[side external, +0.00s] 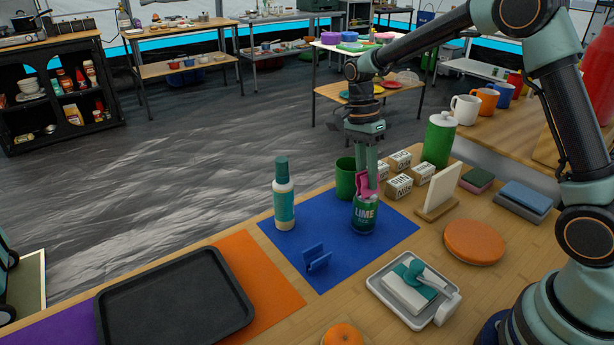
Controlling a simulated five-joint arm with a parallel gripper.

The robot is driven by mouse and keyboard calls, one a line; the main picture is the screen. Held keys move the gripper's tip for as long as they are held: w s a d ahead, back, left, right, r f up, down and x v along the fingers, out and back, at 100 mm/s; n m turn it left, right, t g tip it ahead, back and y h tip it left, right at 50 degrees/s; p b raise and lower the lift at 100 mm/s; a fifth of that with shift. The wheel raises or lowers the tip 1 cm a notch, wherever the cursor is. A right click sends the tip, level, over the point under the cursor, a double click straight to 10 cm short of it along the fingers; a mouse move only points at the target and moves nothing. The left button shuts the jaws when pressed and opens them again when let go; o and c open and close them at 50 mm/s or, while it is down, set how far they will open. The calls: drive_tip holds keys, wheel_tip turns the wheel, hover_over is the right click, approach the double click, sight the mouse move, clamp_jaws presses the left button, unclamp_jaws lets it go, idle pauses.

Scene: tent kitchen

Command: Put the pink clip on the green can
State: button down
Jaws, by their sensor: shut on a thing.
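The green can (364,218), labelled LIME, stands upright on the blue mat (386,241). My gripper (368,188) points down right above the can and is shut on the pink clip (363,183). The clip is at the can's top rim; whether it touches or sits on the rim I cannot tell. The gripper fingers hide part of the clip.
A green cup (345,176) stands just behind the can, and a white and teal bottle (283,200) to its left. Small white boxes (398,187) and an upright white board (441,188) stand to the right.

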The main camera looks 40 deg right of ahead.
drive_tip(key=shift+f, duration=0.15)
drive_tip(key=c, duration=0.8)
unclamp_jaws()
drive_tip(key=shift+o, duration=0.2)
drive_tip(key=v, duration=1.2)
drive_tip(key=s+a+r+n+t, duration=0.1)
drive_tip(key=s+r+n+t, duration=0.35)
drive_tip(key=s+n, duration=0.2)
drive_tip(key=s+a+f+n+t, duration=0.1)
drive_tip(key=s+f+n+t, duration=0.2)
drive_tip(key=s+n, duration=0.6)
drive_tip(key=shift+s+n+t, duration=0.15)
drive_tip(key=shift+n+t, duration=0.3)
drive_tip(key=shift+n, duration=0.8)
